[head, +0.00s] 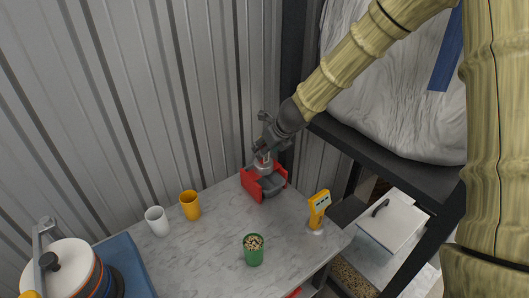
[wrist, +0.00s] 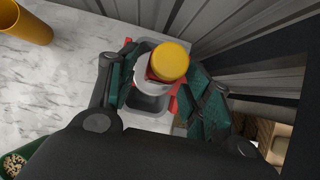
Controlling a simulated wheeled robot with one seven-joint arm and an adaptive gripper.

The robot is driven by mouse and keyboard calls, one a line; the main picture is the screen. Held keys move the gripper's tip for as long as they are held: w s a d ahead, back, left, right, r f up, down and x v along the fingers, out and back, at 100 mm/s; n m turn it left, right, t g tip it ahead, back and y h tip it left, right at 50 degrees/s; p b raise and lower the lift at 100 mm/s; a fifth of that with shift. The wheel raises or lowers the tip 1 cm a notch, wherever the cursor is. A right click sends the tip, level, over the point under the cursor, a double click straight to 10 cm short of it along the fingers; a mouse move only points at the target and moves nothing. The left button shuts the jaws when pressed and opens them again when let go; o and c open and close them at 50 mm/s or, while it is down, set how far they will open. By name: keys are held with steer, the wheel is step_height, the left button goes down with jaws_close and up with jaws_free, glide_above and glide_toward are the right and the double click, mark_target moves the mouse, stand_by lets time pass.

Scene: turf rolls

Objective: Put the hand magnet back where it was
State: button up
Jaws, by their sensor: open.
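What I take for the hand magnet (wrist: 168,62) has a round yellow top, a pale grey collar and some red below. In the wrist view it stands between the two fingers of my gripper (wrist: 163,82), which are apart on either side of it. Its pale grey part (head: 263,166) shows under my gripper (head: 264,153) in the head view, the rest hidden by the fingers. Below it is a red holder (head: 251,186) with a dark grey tray (wrist: 149,104) inside. I cannot tell whether it touches the tray or the fingers.
On the marble-look table (head: 205,250) stand a white cup (head: 157,221), a yellow cup (head: 190,205), a green cup of pellets (head: 253,252) and a yellow handheld device (head: 319,206). A ribbed wall rises behind. A dark shelf (head: 390,145) with a large sack is at right.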

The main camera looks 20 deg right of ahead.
steer(key=v, duration=0.8)
steer(key=shift+w, duration=0.1)
stand_by(1.2)
